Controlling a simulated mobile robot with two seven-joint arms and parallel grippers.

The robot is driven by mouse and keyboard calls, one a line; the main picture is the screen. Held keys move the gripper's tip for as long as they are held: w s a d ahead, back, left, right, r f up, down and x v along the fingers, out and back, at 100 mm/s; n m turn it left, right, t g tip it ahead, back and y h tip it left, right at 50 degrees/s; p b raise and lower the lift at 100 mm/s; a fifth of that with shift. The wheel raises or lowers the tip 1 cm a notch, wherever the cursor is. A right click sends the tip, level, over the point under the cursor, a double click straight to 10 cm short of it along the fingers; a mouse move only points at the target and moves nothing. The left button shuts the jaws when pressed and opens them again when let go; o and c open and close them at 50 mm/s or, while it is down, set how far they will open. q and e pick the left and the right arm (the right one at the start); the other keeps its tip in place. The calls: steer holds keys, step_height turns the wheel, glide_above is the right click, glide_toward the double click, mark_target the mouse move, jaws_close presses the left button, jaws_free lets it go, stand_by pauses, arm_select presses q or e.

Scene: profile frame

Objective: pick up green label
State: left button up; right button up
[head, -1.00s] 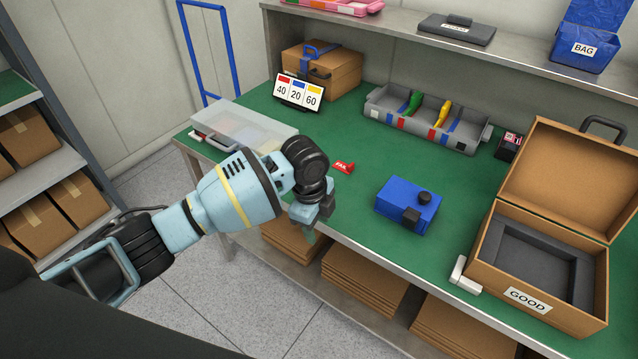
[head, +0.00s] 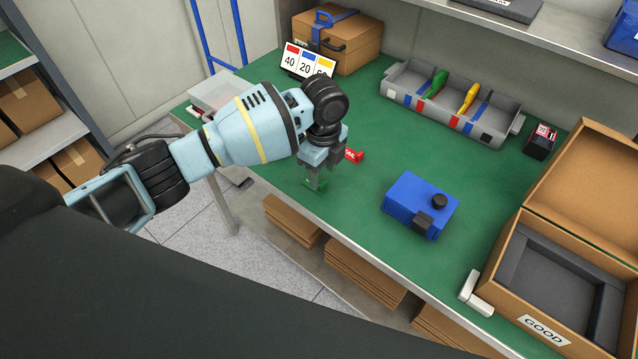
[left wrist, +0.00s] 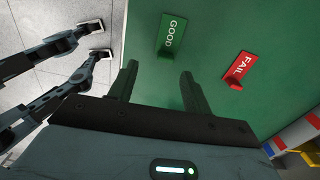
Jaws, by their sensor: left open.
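The green label (left wrist: 172,33) reads GOOD and lies on the green table top. In the left wrist view it is just beyond the fingertips, apart from them. In the head view it is mostly hidden by my left gripper (head: 314,184); only a bit of brighter green shows at the fingertips. My left gripper, also in the wrist view (left wrist: 158,72), is open with nothing between its fingers, pointing down near the table's front edge. A red FAIL label (head: 354,155) lies beside it, to the right of the green one in the wrist view (left wrist: 239,69). My right gripper is not in view.
A blue device (head: 420,203) stands right of my gripper. An open brown case marked GOOD (head: 545,329) is at the right. A grey divided bin (head: 450,108), a number card (head: 305,62) and a brown box (head: 338,40) stand behind. The table between is clear.

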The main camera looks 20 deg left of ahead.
mark_target(324, 184)
arm_select(q)
steer(key=shift+w+d+f, duration=0.1)
steer(key=shift+w+f, duration=0.1)
steer(key=shift+f, duration=1.1)
steer(key=shift+w+d+f, duration=0.1)
steer(key=shift+w+f, duration=0.05)
steer(key=shift+f, duration=1.1)
steer(key=c, duration=1.1)
